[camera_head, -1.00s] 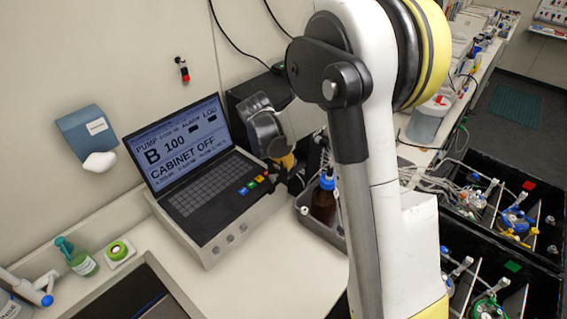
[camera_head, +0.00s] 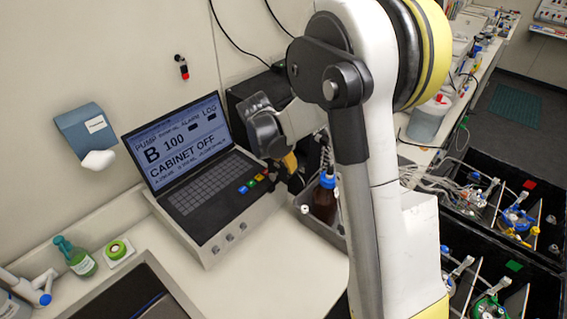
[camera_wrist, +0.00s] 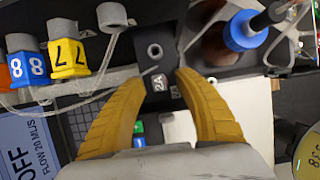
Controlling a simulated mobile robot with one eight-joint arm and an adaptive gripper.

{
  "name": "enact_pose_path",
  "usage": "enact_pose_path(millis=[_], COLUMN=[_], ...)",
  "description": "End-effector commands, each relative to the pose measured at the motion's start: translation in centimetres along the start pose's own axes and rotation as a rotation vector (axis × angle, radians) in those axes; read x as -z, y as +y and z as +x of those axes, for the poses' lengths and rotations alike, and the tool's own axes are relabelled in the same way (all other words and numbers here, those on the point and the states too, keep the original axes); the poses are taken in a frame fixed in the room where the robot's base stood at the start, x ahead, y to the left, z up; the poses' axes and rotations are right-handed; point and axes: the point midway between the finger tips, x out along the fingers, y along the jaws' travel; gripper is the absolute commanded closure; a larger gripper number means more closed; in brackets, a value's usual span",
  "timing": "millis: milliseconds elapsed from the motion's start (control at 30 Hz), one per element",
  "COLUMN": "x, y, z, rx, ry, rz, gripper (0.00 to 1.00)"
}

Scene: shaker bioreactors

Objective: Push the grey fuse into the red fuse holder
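In the wrist view my gripper (camera_wrist: 162,77) has two yellow fingers, spread apart. A small grey piece marked "2A" (camera_wrist: 158,83), which may be the grey fuse, lies between the fingertips on a dark block (camera_wrist: 153,30). I cannot tell whether the fingers touch it. A grey ring (camera_wrist: 154,51) sits just above it on the block. In the head view my gripper (camera_head: 291,165) is beside the laptop's right edge, partly hidden by my arm. A small red and black fitting (camera_head: 182,68) on the wall may be the red fuse holder; I cannot be sure.
The laptop (camera_head: 190,190) stands left of my gripper. A brown bottle with a blue cap (camera_head: 324,200) stands close on the right in a grey tray (camera_head: 320,228).

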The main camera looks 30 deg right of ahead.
Motion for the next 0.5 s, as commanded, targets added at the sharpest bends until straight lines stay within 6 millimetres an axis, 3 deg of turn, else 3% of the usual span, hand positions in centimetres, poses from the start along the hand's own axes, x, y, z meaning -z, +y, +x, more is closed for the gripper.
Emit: enact_pose_path(millis=[267, 500], x=[0.0, 0.1], y=[0.0, 0.0], z=[-1.1, -6.1], rx=[0.000, 0.000], ry=[0.000, 0.000], rz=[0.000, -0.002], gripper=[0.61, 0.61])
